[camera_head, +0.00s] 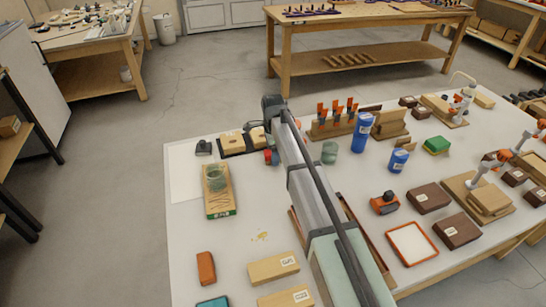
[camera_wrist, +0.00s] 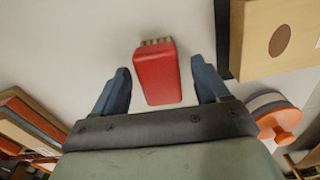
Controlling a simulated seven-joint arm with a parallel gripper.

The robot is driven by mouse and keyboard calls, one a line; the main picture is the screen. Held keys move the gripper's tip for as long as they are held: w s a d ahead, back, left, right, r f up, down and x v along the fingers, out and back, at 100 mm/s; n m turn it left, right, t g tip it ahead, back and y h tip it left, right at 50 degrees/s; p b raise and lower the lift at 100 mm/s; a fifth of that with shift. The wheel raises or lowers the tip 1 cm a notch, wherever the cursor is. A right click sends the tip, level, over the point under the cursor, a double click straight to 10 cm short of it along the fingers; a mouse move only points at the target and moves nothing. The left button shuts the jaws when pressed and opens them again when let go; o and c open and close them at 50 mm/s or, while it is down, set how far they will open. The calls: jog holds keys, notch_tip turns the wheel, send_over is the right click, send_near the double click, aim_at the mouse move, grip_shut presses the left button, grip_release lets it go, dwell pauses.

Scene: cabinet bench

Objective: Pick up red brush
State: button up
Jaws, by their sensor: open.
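The red brush (camera_wrist: 157,76) lies on the pale table top in the wrist view, with a short tan bristle edge at its far end. My gripper (camera_wrist: 160,72) is open, with one dark blue finger on each side of the brush. Small gaps show between the fingers and the brush, and it is not gripped. In the head view a small red patch (camera_head: 275,157), likely the brush, shows at the left of my arm, which hides much of that spot.
A wooden block with a dark round hole (camera_wrist: 279,38) stands just right of my gripper in the wrist view. An orange knob-like part (camera_wrist: 279,122) is below it. In the head view a wooden tray (camera_head: 219,203) stands at left, and a blue can (camera_head: 362,132) at right.

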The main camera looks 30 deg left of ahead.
jog(key=shift+c, duration=0.4)
jog(key=c, duration=1)
